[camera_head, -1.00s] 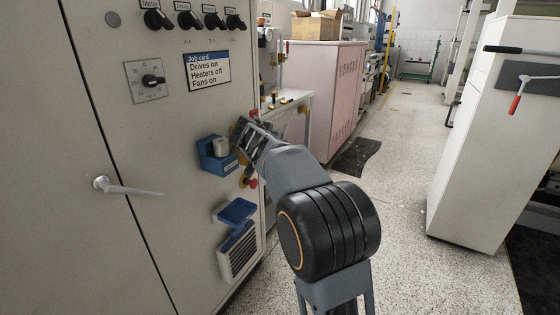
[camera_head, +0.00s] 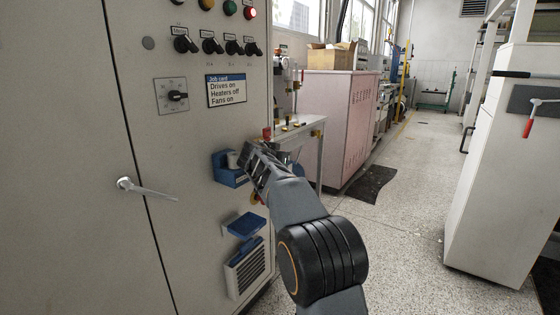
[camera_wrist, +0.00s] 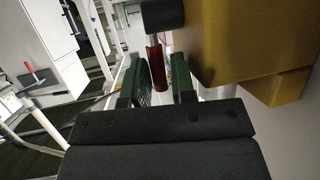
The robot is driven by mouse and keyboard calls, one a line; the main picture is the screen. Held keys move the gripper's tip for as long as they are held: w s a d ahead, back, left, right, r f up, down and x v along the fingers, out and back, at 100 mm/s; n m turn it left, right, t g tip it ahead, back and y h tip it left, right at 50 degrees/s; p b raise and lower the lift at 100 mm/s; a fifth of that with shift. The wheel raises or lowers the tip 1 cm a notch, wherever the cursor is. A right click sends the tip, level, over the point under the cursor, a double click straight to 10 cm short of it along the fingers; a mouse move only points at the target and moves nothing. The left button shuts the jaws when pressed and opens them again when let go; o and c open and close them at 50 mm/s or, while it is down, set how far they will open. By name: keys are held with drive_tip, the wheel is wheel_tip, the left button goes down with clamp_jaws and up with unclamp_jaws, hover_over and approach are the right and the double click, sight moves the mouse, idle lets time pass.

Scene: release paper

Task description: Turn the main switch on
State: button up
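The main switch shows in the wrist view as a yellow box (camera_wrist: 235,45) with a dark hub and a red handle (camera_wrist: 156,65). In the head view, a small red part (camera_head: 267,132) shows at the cabinet's right edge, just above my gripper. My gripper (camera_wrist: 165,80) is open, with its two dark green fingers apart. The red handle appears in the gap between them, nearer the left finger; I cannot tell whether it touches. In the head view my gripper (camera_head: 254,160) is beside the cabinet's right edge and hides part of that side.
The grey cabinet (camera_head: 200,120) carries black knobs (camera_head: 212,46), a job card (camera_head: 226,90), a lever handle (camera_head: 145,189) and blue holders (camera_head: 245,226). A small table (camera_head: 300,130) and a pink cabinet (camera_head: 340,120) stand behind.

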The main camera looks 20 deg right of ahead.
drive_tip(key=shift+o, duration=0.2)
drive_tip(key=shift+d, duration=0.1)
drive_tip(key=p+v, duration=0.1)
drive_tip(key=v, duration=1.3)
drive_tip(key=shift+p, duration=0.35)
drive_tip(key=shift+f, duration=0.15)
drive_tip(key=s+a+r+n+g+y+p, duration=0.1)
drive_tip(key=s+r+n+g+y+p, duration=0.1)
drive_tip(key=s+r+p, duration=0.3)
drive_tip(key=s+a+r+n+g+y+p, duration=0.2)
drive_tip(key=s+r+n+y+p, duration=0.2)
drive_tip(key=s+p, duration=0.9)
drive_tip(key=s+a+r+n+g+y+p, duration=0.1)
drive_tip(key=s+r+p, duration=0.5)
drive_tip(key=p, duration=1.5)
drive_tip(key=s+a+n+y, duration=0.1)
drive_tip(key=s+n+y, duration=0.1)
drive_tip(key=s+y, duration=0.1)
drive_tip(key=shift+s+a+r+g, duration=0.15)
drive_tip(key=shift+s+r+g, duration=0.15)
drive_tip(key=shift+r+g, duration=0.1)
